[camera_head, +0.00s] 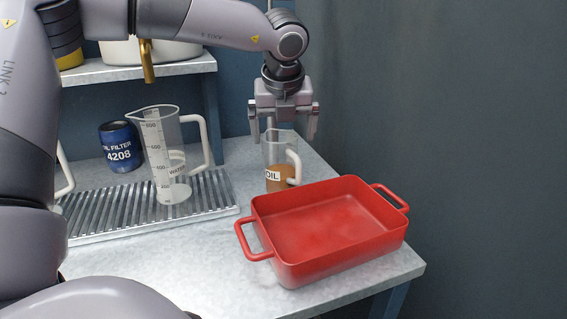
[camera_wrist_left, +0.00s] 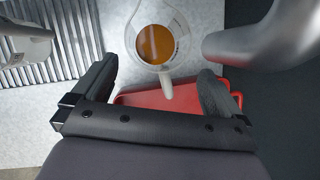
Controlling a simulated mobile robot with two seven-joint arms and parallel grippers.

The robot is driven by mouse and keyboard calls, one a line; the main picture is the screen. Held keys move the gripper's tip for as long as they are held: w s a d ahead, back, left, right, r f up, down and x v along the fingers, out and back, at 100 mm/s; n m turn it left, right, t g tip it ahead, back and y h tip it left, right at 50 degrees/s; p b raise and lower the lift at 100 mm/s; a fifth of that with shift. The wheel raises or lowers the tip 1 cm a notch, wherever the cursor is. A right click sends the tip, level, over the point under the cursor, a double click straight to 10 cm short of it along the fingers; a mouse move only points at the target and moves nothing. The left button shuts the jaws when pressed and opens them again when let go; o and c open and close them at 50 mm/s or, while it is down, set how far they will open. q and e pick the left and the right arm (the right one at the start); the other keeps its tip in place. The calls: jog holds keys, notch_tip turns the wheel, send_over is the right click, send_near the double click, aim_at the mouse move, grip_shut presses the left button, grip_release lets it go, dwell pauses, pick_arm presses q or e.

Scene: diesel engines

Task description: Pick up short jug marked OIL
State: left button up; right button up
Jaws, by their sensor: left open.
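The short jug marked OIL (camera_head: 279,160) is clear, with brown liquid low inside and a pale handle on its right side. It stands upright on the grey bench behind the red tray. My left gripper (camera_head: 284,126) is open and points down, above the jug. In the left wrist view the jug (camera_wrist_left: 156,42) is seen from above, beyond the fingers, with its handle toward the gripper. The open fingers (camera_wrist_left: 158,82) stand on either side of the handle's line, and nothing is held. My right gripper is not in view.
A red tray (camera_head: 330,268) with two handles sits close in front of the jug. A blue oil filter can (camera_head: 121,147) and a shelf (camera_head: 140,69) are at the back left. Bare bench lies front left.

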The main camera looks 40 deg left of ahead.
aim_at(281, 151)
pick_arm(q)
jog(key=x, duration=0.6)
jog(key=shift+s+a+f+p, duration=0.1)
jog(key=shift+a+f+p, duration=0.2)
jog(key=shift+p, duration=0.05)
jog(key=c, duration=1.1)
